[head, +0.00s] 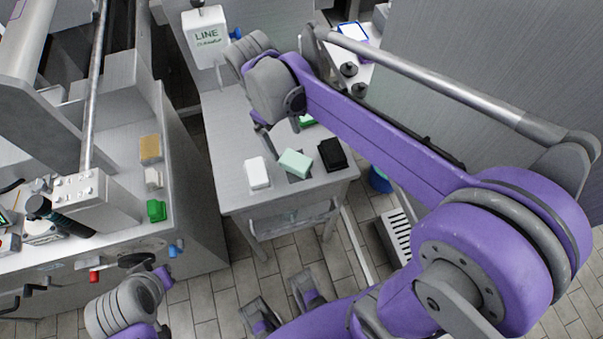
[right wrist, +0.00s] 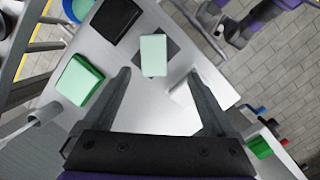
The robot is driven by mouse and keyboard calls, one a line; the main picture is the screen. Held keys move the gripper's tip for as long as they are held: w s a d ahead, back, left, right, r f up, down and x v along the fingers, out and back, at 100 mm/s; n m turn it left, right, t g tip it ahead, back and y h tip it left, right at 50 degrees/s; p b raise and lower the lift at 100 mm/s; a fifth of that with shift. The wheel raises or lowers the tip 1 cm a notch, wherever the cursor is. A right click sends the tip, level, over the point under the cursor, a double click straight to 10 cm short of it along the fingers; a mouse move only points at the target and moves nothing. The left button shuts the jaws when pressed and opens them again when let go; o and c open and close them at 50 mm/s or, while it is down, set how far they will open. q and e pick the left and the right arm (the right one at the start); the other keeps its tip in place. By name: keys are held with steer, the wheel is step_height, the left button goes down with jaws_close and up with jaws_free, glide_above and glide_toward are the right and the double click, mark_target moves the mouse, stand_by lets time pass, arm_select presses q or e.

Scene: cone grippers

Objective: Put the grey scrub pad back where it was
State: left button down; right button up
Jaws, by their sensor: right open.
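No loose grey scrub pad stands out clearly. A dark grey flat square (right wrist: 171,44) lies on the small table, partly covered by a mint-green block (right wrist: 153,55); I cannot tell if it is a pad or a marking. The mint block (head: 295,162) also shows in the head view, between a white block (head: 258,173) and a black block (head: 332,154). My right gripper (right wrist: 157,75) is open and empty above the table, its fingers pointing toward the mint block. In the head view its fingers are mostly hidden by its arm. Grey finger-like parts near the head view's bottom leave the left gripper unclear.
A green block (right wrist: 80,80) is also on the grey table (head: 228,140). The left counter (head: 185,185) holds a tan block (head: 150,148), a whitish block (head: 153,178) and a green block (head: 156,210). A white LINE container (head: 206,38) stands at the back.

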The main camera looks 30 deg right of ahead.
steer(key=s+f+m+t+y, duration=0.1)
steer(key=s+f+m+t, duration=0.3)
steer(key=s+f+t, duration=0.3)
steer(key=s, duration=0.4)
steer(key=shift+s+a+m+y, duration=0.3)
steer(key=shift+s+a+m, duration=0.05)
steer(key=shift+m, duration=0.05)
steer(key=r+p, duration=0.1)
steer(key=w+r+p, duration=0.1)
steer(key=r+p, duration=0.1)
steer(key=shift+r, duration=0.25)
steer(key=shift+s, duration=0.1)
